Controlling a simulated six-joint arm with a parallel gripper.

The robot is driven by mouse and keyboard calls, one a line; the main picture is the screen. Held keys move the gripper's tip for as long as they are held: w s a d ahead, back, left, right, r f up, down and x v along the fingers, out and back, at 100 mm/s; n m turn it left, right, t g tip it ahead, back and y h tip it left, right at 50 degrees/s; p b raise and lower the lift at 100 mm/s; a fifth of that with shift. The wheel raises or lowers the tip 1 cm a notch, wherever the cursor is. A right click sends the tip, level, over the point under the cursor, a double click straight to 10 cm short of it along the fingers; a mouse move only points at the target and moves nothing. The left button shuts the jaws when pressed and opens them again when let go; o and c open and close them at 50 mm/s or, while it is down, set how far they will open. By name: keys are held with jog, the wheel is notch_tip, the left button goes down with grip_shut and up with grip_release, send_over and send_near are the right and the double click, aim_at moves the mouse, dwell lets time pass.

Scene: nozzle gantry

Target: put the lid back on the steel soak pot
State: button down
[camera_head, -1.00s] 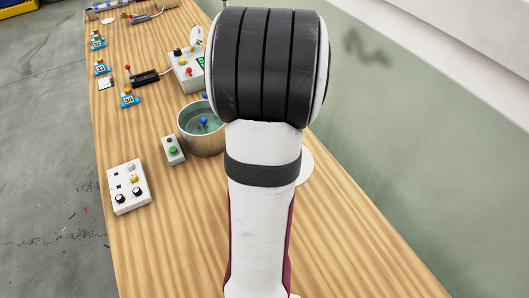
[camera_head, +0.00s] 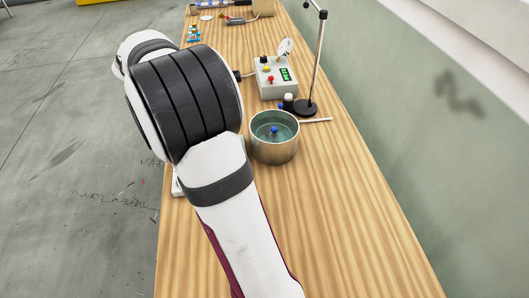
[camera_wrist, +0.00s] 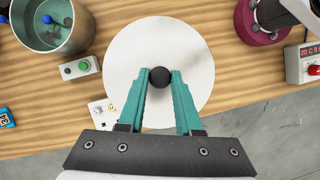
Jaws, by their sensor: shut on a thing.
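The steel soak pot (camera_head: 262,150) stands open on the bench, right of my arm in the head view, with greenish liquid and a blue-topped item (camera_head: 274,129) inside. It also shows at the upper left of the wrist view (camera_wrist: 84,42). The lid (camera_wrist: 190,55) is a pale round disc with a black knob (camera_wrist: 160,77). My gripper (camera_wrist: 160,75) is shut on that knob, one teal finger on each side. The lid is apart from the pot, to its right in the wrist view. My arm hides the gripper and lid in the head view.
A small green-button box (camera_wrist: 80,67) sits beside the pot. A control box (camera_head: 275,78), a stand with a tall rod (camera_head: 319,60) and a thin rod (camera_head: 316,120) lie beyond the pot. The near bench is clear.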

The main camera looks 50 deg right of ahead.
jog(key=w+a+m, duration=0.1)
jog(key=a, duration=0.1)
jog(key=w+a+r+m+y, duration=0.1)
jog(key=a, duration=0.1)
jog(key=w+a+r+m, duration=0.1)
jog(key=a+m, duration=0.1)
jog(key=shift+w+a+r, duration=0.1)
jog(key=shift+a+r, duration=0.05)
jog(key=shift+a, duration=0.25)
jog(key=w+d+m+t+y, duration=0.25)
jog(key=w+m+y, duration=0.3)
jog(key=m, duration=0.75)
jog(key=d+f+m+t, duration=0.3)
jog(key=d+m, duration=0.8)
jog(key=d, duration=0.4)
jog(key=s+d+f+m+t+h, duration=0.15)
jog(key=s+d+m, duration=0.25)
jog(key=d+m, duration=0.4)
jog(key=s+d+f+m+t+h, duration=0.1)
jog(key=s+d+f+m+h, duration=0.3)
jog(key=d, duration=0.7)
jog(key=shift+w+a+f+m+y, duration=0.1)
jog(key=shift+w+f+m+y, duration=0.1)
jog(key=shift+f, duration=0.4)
jog(key=shift+w+a+f+m+y, duration=0.1)
jog(key=shift+f+m+y, duration=0.1)
jog(key=shift+f, duration=0.4)
jog(key=shift+w+f+m+y, duration=0.1)
jog(key=shift+f+m, duration=0.1)
jog(key=shift+f, duration=0.4)
